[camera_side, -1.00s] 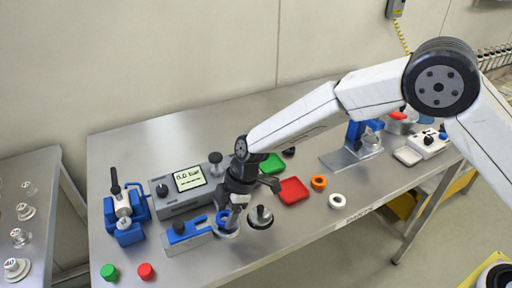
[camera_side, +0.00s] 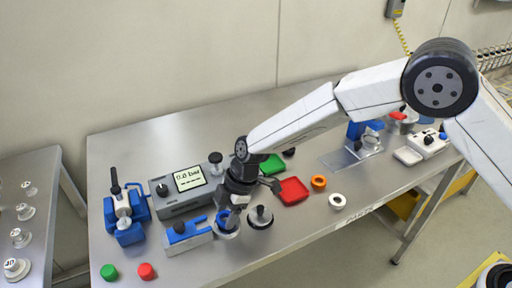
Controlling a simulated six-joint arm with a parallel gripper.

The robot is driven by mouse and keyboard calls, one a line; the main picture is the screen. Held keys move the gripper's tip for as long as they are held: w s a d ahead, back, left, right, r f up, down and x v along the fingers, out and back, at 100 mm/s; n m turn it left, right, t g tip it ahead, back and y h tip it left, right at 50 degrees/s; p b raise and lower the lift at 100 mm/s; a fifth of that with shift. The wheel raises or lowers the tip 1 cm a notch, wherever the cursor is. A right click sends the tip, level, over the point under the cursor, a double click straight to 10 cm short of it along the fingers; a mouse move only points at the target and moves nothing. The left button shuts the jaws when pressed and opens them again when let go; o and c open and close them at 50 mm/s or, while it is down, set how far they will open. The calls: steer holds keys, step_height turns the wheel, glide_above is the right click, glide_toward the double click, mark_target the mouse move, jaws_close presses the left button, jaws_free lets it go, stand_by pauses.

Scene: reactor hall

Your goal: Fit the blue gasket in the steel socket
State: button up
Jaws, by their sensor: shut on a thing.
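The blue gasket (camera_side: 222,219) is a small blue ring just below my gripper (camera_side: 230,208). My gripper is shut on the gasket, pointing down near the front of the bench. The steel socket (camera_side: 228,234) is a round metal piece directly under the gasket. The gasket is over or at the socket's top, and its near edge seems to touch it. Whether it sits inside cannot be told at this size. The fingers hide part of the ring.
A dark-knobbed steel disc (camera_side: 260,217) stands close right of the socket. A blue-topped grey block (camera_side: 188,237) is close left. Behind is a grey pressure box (camera_side: 183,192). Red (camera_side: 292,191) and green (camera_side: 272,165) trays lie right.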

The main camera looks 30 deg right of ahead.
steer(key=shift+f, duration=0.4)
stand_by(0.9)
steer(key=o, duration=1.3)
steer(key=shift+r, duration=0.1)
steer(key=shift+r, duration=3.4)
